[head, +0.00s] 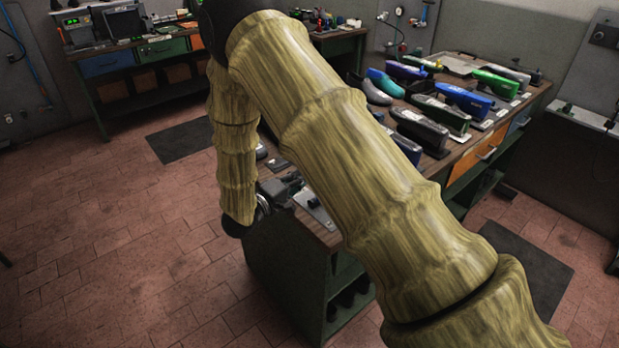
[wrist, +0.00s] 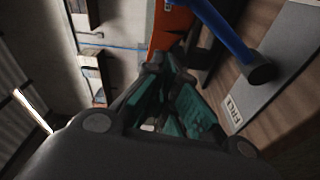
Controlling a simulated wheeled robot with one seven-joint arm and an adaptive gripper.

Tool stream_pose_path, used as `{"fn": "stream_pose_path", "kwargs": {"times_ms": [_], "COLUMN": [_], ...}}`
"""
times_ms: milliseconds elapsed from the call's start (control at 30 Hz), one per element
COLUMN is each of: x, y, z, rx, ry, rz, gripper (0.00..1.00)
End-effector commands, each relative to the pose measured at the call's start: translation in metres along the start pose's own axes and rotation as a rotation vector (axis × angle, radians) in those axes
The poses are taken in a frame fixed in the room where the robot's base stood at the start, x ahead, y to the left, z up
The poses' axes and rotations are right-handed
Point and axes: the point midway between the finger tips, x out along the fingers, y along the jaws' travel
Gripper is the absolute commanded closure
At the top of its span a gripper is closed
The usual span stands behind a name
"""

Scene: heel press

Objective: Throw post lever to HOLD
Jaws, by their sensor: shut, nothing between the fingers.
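In the wrist view, a blue lever (wrist: 225,32) with a dark round end (wrist: 261,72) runs from the top edge down to the right. It lies over a grey plate (wrist: 280,65) that bears a small white label (wrist: 233,114), whose lettering is hard to read. My gripper (wrist: 172,65), with teal pads, is shut and empty. In the picture it lies left of the lever's end, and I see no contact. In the head view my gripper (head: 273,196) is near the bench's near corner, partly behind my arm. I cannot make out the lever there.
The wooden bench top (head: 463,165) carries several shoe forms, among them a blue one (head: 465,98) and a green one (head: 494,84). An orange drawer (head: 488,149) is in the bench's side. Open tiled floor (head: 130,230) lies to the left. Another workbench (head: 130,50) stands behind.

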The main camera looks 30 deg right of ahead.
Motion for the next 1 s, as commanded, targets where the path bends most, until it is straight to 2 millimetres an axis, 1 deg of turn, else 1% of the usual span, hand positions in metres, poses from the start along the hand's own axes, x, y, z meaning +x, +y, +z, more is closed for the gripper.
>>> {"fn": "stream_pose_path", "kwargs": {"times_ms": [33,300,500,667,1000], "x": [-0.007,-0.049,-0.068,-0.072,-0.071], "y": [-0.003,-0.004,-0.003,-0.002,-0.002], "z": [0.001,0.002,0.0,0.0,0.0], "rx": [0.001,0.001,0.002,0.001,0.002], "ry": [-0.001,-0.003,-0.002,-0.002,-0.002], "rz": [0.001,0.002,0.003,0.002,0.002], "gripper": [1.0,1.0,1.0,1.0,1.0]}}
